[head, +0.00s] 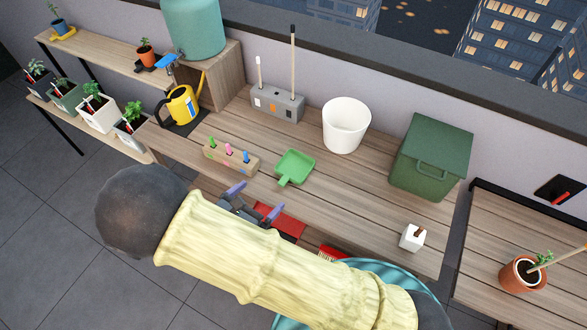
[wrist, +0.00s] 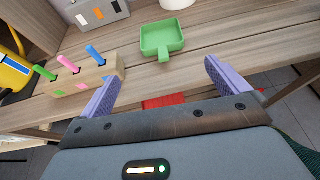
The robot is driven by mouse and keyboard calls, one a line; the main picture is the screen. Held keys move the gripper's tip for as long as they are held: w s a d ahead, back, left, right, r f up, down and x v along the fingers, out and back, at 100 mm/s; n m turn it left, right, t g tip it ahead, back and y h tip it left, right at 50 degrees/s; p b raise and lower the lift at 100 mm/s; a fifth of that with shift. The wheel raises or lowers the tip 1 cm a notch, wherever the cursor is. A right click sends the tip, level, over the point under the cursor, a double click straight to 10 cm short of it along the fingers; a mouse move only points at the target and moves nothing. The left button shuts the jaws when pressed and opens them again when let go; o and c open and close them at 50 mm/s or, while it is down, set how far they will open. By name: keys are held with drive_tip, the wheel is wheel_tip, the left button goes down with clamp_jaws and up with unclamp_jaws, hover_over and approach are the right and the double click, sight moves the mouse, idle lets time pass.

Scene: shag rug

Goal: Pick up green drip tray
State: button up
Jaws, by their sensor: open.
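The green drip tray (head: 295,166) is a shallow square dish with a short handle, lying on the wooden bench in the head view. Its handle points toward the bench's front edge. It also shows in the wrist view (wrist: 162,37), upper middle, beyond the fingertips. My gripper (head: 254,200) has purple fingers and hangs near the front edge of the bench, in front of the tray and apart from it. In the wrist view my gripper (wrist: 160,78) is open, with nothing between its fingers.
A wooden block (head: 231,157) with coloured pegs stands left of the tray. A grey holder (head: 277,104), a white bucket (head: 346,125) and a green lidded bin (head: 430,155) stand behind and to the right. A red item (head: 280,220) lies below the bench edge.

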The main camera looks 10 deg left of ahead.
sight(283, 181)
drive_tip(key=p+x, duration=0.2)
drive_tip(key=x, duration=0.9)
drive_tip(key=shift+w+d+f, duration=0.15)
drive_tip(key=shift+w+f, duration=0.1)
drive_tip(key=shift+w+d, duration=0.2)
drive_tip(key=shift+w, duration=0.1)
drive_tip(key=p+x, duration=0.1)
drive_tip(key=x, duration=0.3)
drive_tip(key=shift+w+f+p, duration=0.15)
drive_tip(key=shift+f+p, duration=0.15)
drive_tip(key=c, duration=0.7)
